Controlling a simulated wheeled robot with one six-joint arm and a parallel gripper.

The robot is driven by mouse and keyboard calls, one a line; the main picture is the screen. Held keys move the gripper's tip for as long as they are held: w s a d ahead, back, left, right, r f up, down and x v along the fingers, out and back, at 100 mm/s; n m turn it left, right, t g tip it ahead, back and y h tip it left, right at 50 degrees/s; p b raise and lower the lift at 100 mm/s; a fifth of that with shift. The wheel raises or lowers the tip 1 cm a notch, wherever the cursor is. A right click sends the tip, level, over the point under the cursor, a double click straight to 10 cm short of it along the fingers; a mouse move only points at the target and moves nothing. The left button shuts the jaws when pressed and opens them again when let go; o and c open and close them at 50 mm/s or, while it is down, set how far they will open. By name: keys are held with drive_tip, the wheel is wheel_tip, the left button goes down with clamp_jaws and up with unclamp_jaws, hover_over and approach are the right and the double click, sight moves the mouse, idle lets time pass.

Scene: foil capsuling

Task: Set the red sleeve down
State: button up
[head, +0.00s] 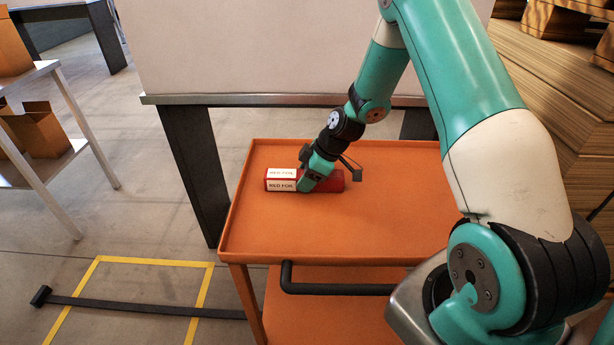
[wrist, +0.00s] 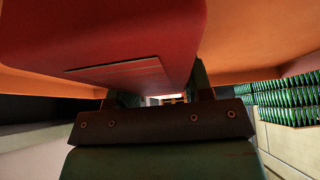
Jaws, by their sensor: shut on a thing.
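The red sleeve (head: 328,184) is a long red box with white labels reading "RED FOIL" near its left end. It lies lengthwise across the far left part of the orange cart top (head: 340,225), at or just above the surface; I cannot tell whether it touches. My gripper (head: 307,186) is shut on the sleeve near its middle and hides part of it. In the wrist view the red sleeve (wrist: 110,30) fills the upper left, close to the camera, between the gripper's fingers.
The cart has a raised rim and a black handle (head: 335,289) at the front. The cart top is clear in front and to the right. A shelf with cardboard boxes (head: 38,130) is at left. In the wrist view, green bottles (wrist: 285,100) are stacked at right.

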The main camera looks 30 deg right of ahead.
drive_tip(key=o, duration=0.9)
drive_tip(key=shift+o, duration=0.2)
drive_tip(key=shift+r, duration=0.2)
drive_tip(key=v, duration=1.1)
drive_tip(key=shift+s+d+r+b, duration=0.1)
drive_tip(key=shift+r+b, duration=0.05)
drive_tip(key=shift+b, duration=0.15)
drive_tip(key=s+a+r+m+g, duration=0.1)
drive_tip(key=s+a+r, duration=0.5)
drive_tip(key=s+a, duration=0.3)
drive_tip(key=s+a+r+m+g, duration=0.2)
drive_tip(key=s+a+r, duration=0.5)
drive_tip(key=a, duration=0.5)
drive_tip(key=s+a+m, duration=0.1)
drive_tip(key=s+a, duration=0.1)
drive_tip(key=s, duration=0.7)
drive_tip(key=shift+r+h, duration=0.4)
drive_tip(key=shift+r, duration=0.1)
